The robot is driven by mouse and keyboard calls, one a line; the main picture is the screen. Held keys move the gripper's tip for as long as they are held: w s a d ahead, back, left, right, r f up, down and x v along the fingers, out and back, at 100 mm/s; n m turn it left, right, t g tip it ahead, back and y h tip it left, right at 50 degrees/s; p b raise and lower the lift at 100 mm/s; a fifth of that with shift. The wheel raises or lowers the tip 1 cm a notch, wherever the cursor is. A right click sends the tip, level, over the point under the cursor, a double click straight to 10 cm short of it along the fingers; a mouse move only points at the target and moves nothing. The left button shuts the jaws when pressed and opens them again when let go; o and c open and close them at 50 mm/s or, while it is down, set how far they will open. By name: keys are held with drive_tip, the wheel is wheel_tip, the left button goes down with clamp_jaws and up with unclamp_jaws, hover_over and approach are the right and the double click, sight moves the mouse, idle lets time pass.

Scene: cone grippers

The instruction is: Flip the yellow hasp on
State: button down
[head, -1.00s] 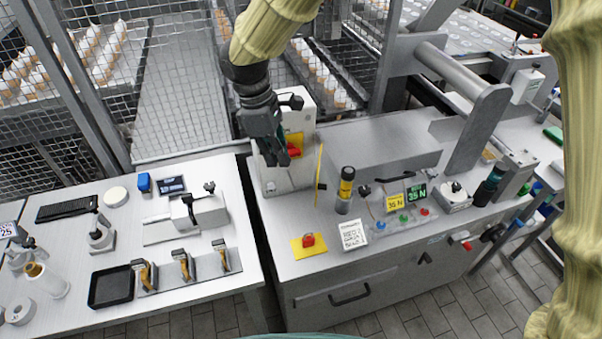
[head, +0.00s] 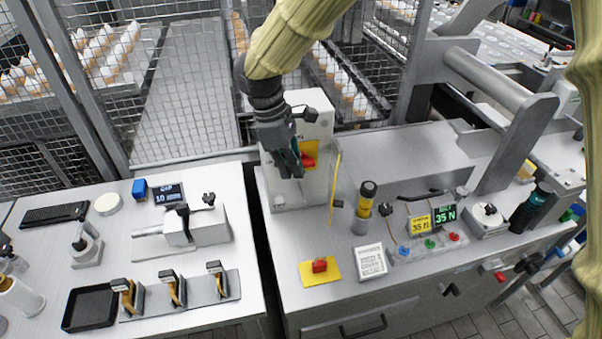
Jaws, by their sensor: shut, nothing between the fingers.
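A grey upright box (head: 318,188) stands at the left rear of the right bench. Its front carries a yellow plate (head: 311,147) with a red knob (head: 308,161). A thin yellow strip (head: 335,187) stands nearly upright along the box's right side; it may be the hasp, but I cannot tell for sure. My dark gripper (head: 291,172) points down in front of the box's left part, just left of the red knob. It is shut and empty. It hides part of the box's front, and I cannot tell whether it touches it.
A yellow plate with a red knob (head: 319,266) lies on the bench front beside a white label card (head: 370,262). A black-and-yellow cylinder (head: 364,203) and a button panel (head: 430,243) stand right. A gap (head: 262,235) separates the left bench (head: 190,265).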

drive_tip(key=d+f+p, duration=0.3)
drive_tip(key=d+f, duration=0.3)
drive_tip(key=f, duration=0.2)
drive_tip(key=shift+s, duration=0.4)
drive_tip(key=shift+d, duration=0.2)
